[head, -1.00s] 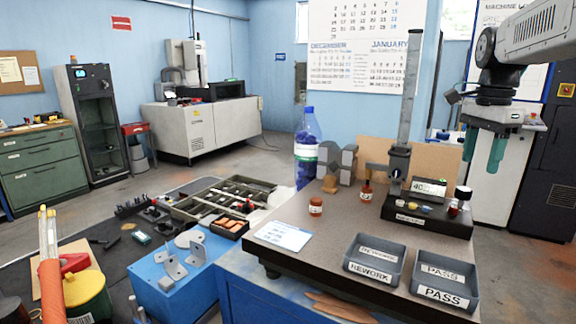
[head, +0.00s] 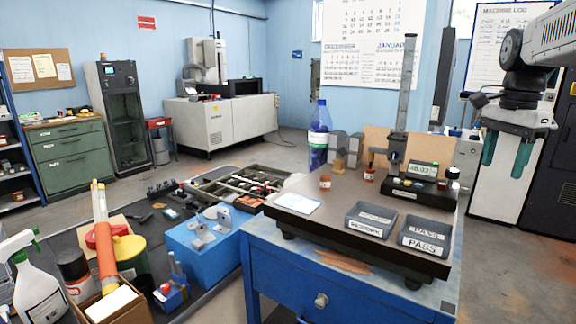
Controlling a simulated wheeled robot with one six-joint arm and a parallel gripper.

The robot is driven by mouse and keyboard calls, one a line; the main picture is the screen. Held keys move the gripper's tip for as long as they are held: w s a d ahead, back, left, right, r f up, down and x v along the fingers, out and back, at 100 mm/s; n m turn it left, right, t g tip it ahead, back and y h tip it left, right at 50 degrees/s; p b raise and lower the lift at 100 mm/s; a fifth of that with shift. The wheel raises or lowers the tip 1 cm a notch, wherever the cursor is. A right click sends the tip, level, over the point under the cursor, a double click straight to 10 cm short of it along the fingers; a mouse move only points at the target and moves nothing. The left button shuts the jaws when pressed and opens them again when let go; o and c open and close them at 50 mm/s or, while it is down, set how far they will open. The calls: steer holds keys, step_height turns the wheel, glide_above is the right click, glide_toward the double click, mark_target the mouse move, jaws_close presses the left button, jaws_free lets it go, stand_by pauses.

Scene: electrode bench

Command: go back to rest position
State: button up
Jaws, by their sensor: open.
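My gripper (head: 506,155) hangs at the upper right of the head view, pointing down, with its two green fingers apart. Nothing shows between the fingers. It is raised, to the right of the height gauge (head: 408,100) and apart from the bench. The dark stone plate (head: 335,215) on the blue bench carries the gauge, with its black base and lit display. Two grey trays stand at its front edge, the REWORK tray (head: 371,232) on the left and the PASS tray (head: 424,250) on the right. Both trays look empty.
A blue bottle (head: 318,140) stands behind. On the left are a blue box (head: 200,240), a spray bottle (head: 38,285) and a tool tray. Open floor shows at the back and far right.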

steer(key=s+a+f+n, duration=0.4)
steer(key=s+a+n, duration=0.1)
steer(key=s, duration=0.4)
steer(key=s+a+f+n+t, duration=0.1)
steer(key=s+a+f+n, duration=0.3)
steer(key=s, duration=0.5)
steer(key=s+a+f+n, duration=0.5)
steer(key=s+a+n, duration=0.1)
steer(key=s+a, duration=0.2)
steer(key=shift+s+n, duration=0.3)
steer(key=shift+s, duration=0.2)
stand_by(0.7)
